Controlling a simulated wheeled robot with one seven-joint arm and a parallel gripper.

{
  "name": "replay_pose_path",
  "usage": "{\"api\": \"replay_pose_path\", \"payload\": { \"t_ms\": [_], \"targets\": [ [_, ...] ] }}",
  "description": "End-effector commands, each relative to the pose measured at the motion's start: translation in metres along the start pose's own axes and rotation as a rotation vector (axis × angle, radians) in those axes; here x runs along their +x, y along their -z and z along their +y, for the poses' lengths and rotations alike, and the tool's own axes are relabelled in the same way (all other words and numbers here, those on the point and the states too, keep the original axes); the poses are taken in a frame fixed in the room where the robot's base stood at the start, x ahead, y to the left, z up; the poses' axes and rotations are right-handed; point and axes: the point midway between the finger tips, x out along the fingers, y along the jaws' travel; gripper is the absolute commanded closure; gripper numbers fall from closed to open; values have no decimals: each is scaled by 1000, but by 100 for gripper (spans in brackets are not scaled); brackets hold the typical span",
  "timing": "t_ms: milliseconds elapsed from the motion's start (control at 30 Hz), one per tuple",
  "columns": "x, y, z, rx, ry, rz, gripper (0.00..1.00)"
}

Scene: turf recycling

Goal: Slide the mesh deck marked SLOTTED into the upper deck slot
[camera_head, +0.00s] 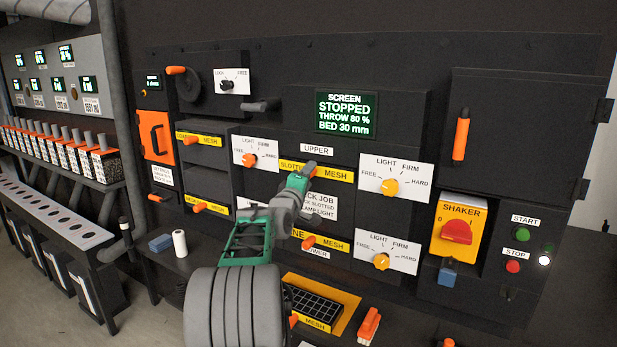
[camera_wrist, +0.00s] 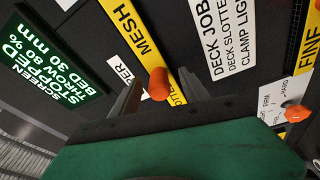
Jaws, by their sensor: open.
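The SLOTTED mesh deck shows as a yellow front strip (camera_head: 338,175) at the slot under the UPPER sign (camera_head: 317,150). Its body is hidden, and I cannot tell how far in it sits. The strip also shows in the wrist view (camera_wrist: 131,28), with an orange knob (camera_wrist: 158,84) on it. My gripper (camera_head: 306,168) is at the left part of this strip in the head view. In the wrist view my gripper (camera_wrist: 160,78) is open, with a finger on either side of the knob. I cannot tell whether either finger touches it.
A FINE mesh deck (camera_head: 333,245) is in the slot below. Clamp dials (camera_head: 390,187) flank the slots. The screen (camera_head: 346,114) reads STOPPED. A black grid deck (camera_head: 316,305) lies on the bench. An orange handle (camera_head: 461,134) and the SHAKER switch (camera_head: 457,231) are at right.

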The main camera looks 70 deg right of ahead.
Motion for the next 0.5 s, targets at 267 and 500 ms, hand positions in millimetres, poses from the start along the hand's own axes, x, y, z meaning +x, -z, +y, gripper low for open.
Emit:
{"api": "replay_pose_path", "payload": {
  "t_ms": [267, 500],
  "targets": [
    [-54, 1, 0, 2, -5, 4, 47],
    [-73, 1, 2, 1, -6, 2, 47]
  ]
}}
